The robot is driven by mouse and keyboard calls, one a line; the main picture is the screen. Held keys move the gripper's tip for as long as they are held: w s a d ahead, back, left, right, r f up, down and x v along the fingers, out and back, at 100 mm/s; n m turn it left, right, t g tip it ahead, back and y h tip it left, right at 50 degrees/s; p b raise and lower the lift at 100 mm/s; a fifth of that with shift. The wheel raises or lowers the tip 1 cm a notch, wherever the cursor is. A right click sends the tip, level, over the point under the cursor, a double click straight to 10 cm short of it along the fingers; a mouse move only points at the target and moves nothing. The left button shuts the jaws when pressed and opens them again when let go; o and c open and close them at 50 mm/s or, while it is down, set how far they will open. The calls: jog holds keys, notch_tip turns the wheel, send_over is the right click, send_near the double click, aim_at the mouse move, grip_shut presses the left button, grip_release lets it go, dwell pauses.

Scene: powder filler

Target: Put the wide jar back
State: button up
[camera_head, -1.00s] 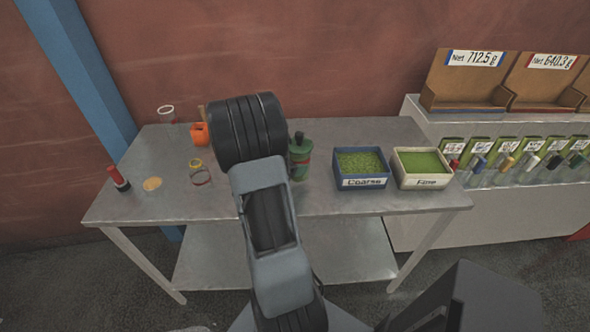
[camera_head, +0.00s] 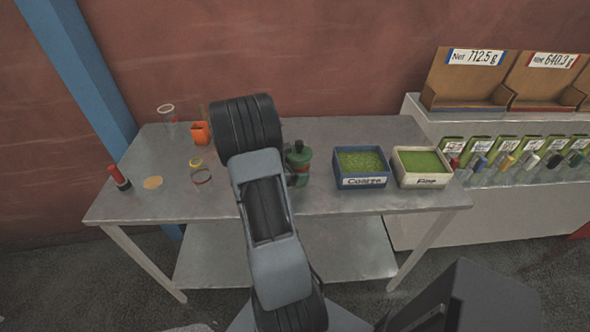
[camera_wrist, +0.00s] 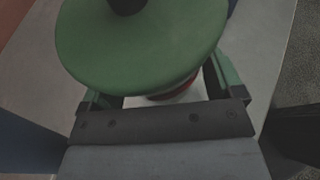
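The wide jar, as I take it, is the green jar (camera_head: 299,166) with a broad green lid, a black knob and a red band. It shows just right of my arm over the table (camera_head: 335,205). In the wrist view its lid (camera_wrist: 140,45) fills the upper middle, and part of the red band shows below. My gripper (camera_wrist: 162,86) has one finger on each side of the jar's body and appears shut on it. The fingertips are hidden under the lid. In the head view my arm hides the gripper. I cannot tell whether the jar's base touches the table.
A blue Coarse bin (camera_head: 361,183) and a pale Fine bin (camera_head: 425,182) stand right of the jar. Left are an orange cup (camera_head: 200,134), clear glass pieces (camera_head: 201,177), a tan disc (camera_head: 152,182) and a red-black cylinder (camera_head: 119,178). A shelf (camera_head: 415,112) with card boxes stands right.

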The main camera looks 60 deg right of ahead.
jog(key=shift+o, duration=0.2)
jog(key=shift+r, duration=0.2)
jog(key=v, duration=1.2)
jog(key=s+a+r+m+t+y, duration=0.1)
jog(key=a+r+m+t+y, duration=0.1)
jog(key=a, duration=0.7)
jog(key=a+r+m+t+y, duration=0.3)
jog(key=a+m+y, duration=0.3)
jog(key=a, duration=0.3)
jog(key=s+a+r+m+t+y, duration=0.1)
jog(key=a+r+m+t+y, duration=0.2)
jog(key=a, duration=0.6)
jog(key=shift+s+a+r+m+t+y+b, duration=0.2)
jog(key=shift+s+a+m+t+y+b, duration=0.15)
jog(key=shift+m+t+y, duration=0.45)
jog(key=shift+d+m, duration=0.1)
jog(key=shift+m, duration=0.2)
